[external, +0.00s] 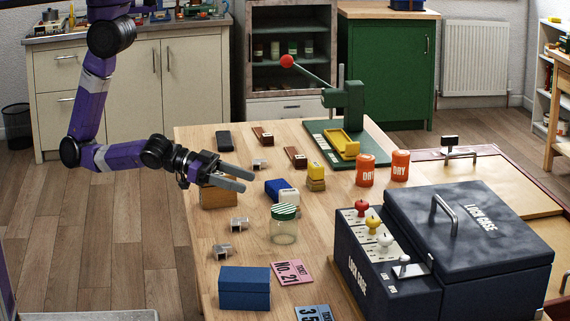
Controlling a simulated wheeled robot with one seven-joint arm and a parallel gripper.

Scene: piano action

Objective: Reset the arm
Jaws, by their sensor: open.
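My arm is purple and black and comes in from the upper left. My gripper (238,179) is open and empty, with its two grey fingers pointing right. It hangs above the left part of the wooden table (200,146), in front of and above a brown wooden block (219,198) in this view. The fingers look apart from everything on the table. Part of the block is hidden behind my gripper.
A green lever press (348,110) with a red knob stands at the back. A glass jar (283,231), a blue box (244,288), two orange tins (365,170) and small blocks lie around. A dark lock case (480,230) fills the right. The floor at left is clear.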

